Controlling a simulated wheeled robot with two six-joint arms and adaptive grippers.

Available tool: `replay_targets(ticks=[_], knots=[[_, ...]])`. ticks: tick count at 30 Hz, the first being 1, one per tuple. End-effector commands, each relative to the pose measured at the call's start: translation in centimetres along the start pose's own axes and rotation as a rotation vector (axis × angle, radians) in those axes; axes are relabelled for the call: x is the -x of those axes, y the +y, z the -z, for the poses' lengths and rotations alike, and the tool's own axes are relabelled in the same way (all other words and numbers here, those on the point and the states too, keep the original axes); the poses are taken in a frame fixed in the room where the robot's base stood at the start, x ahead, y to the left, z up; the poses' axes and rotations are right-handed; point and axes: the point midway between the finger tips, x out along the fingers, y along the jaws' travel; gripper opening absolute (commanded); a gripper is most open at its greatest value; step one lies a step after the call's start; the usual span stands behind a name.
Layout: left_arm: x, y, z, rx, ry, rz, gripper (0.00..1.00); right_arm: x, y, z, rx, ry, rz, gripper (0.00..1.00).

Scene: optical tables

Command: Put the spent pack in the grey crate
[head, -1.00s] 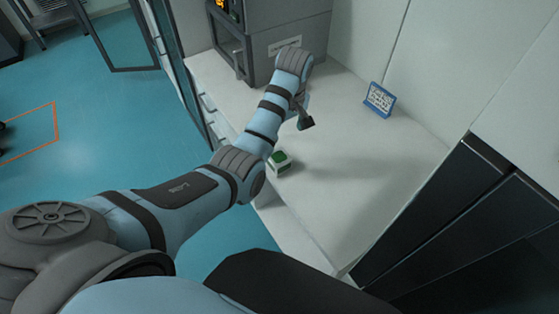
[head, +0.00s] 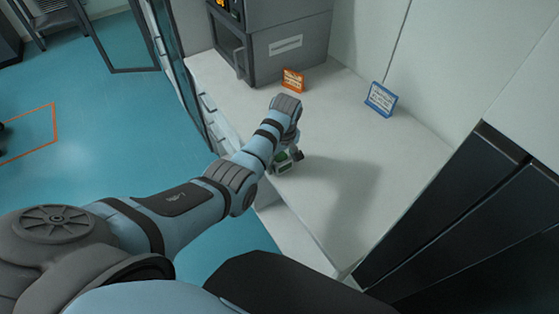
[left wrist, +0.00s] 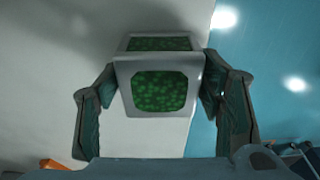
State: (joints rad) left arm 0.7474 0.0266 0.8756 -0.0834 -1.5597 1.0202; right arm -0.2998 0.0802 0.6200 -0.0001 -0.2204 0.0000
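The spent pack, a small pale grey box with green speckled panels, is in the left wrist view (left wrist: 160,92). In the head view the pack (head: 281,166) is on the white counter near its left edge, partly hidden by my gripper. My left gripper (head: 291,158) is down at the pack. In the left wrist view the open fingers of the gripper (left wrist: 160,85) stand on either side of the pack, very close to it; firm contact does not show. My right gripper is not in view. No grey crate can be made out.
An orange sign (head: 293,80) and a blue sign (head: 380,98) stand towards the back of the counter (head: 345,215). A grey oven-like device (head: 280,45) stands at the back left. Dark cabinets (head: 450,215) are at the right. The counter's middle is clear.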

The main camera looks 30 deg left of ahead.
Motion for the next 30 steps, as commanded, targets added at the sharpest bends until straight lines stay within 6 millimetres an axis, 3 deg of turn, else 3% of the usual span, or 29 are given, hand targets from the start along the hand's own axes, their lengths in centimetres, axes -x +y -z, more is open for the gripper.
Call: replay_targets(ticks=[1, 6, 8, 19, 26, 30], knots=[[0.0, 0.0, 0.0, 0.0, 0.0, 0.0, 0.48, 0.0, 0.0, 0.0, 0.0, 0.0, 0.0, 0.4], [0.0, 0.0, 0.0, 0.0, 0.0, 0.0, 0.21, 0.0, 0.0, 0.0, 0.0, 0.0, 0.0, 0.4], [0.1, 0.0, 0.0, 0.0, 0.0, 0.0, 0.14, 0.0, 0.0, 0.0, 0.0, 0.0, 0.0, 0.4], [1.0, 0.0, 0.1, 0.0, 0.0, 0.0, 0.14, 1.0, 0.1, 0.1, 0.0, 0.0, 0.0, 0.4], [3.3, 0.0, 0.4, 0.0, 0.0, 0.0, 0.14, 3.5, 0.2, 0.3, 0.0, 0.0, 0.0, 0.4], [5.6, 0.8, 0.2, -0.014, 0.001, -0.004, 0.14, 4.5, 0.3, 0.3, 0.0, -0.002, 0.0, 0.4]])
